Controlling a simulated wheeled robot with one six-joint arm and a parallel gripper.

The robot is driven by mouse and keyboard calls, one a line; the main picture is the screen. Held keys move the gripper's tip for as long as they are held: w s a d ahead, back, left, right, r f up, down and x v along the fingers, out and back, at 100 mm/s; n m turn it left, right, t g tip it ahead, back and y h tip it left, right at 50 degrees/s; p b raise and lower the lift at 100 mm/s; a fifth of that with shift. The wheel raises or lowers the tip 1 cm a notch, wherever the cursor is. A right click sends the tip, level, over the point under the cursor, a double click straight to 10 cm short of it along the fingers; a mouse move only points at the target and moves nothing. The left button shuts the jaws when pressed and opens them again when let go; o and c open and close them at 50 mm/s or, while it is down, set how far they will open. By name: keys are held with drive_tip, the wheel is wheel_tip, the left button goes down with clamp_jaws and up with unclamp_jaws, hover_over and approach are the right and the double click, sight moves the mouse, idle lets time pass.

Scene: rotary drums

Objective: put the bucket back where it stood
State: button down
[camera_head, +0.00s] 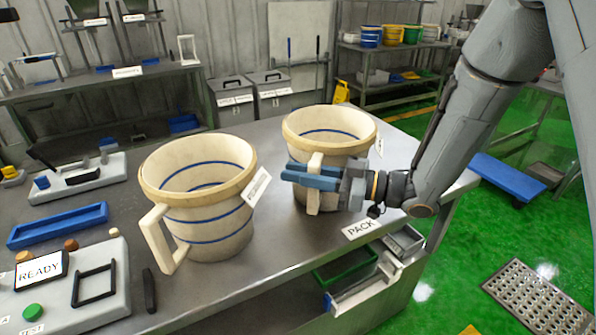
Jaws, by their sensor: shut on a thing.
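Two cream buckets with blue bands and side handles are on the steel table. The left bucket (207,205) stands upright nearer to me, its handle at its lower left and a tag on its right. The right bucket (330,140) is upright farther back, by the table's right end. My gripper (315,178) is in front of the right bucket, its blue fingers shut on that bucket's handle. The fingers hide part of the handle and bucket wall. I cannot tell whether the right bucket's base touches the table.
A PACK label (361,229) is on the table's front edge. A READY panel (41,271) with a green button, a blue tray (58,226) and a black bar (149,291) lie left. A green bin (345,267) sits below. Bare tabletop shows between the buckets and the front edge.

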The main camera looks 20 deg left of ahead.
drive_tip(key=shift+f, duration=0.3)
drive_tip(key=c, duration=0.6)
unclamp_jaws()
drive_tip(key=shift+o, duration=0.2)
drive_tip(key=d, duration=0.9)
drive_tip(key=shift+w, duration=0.35)
idle(0.4)
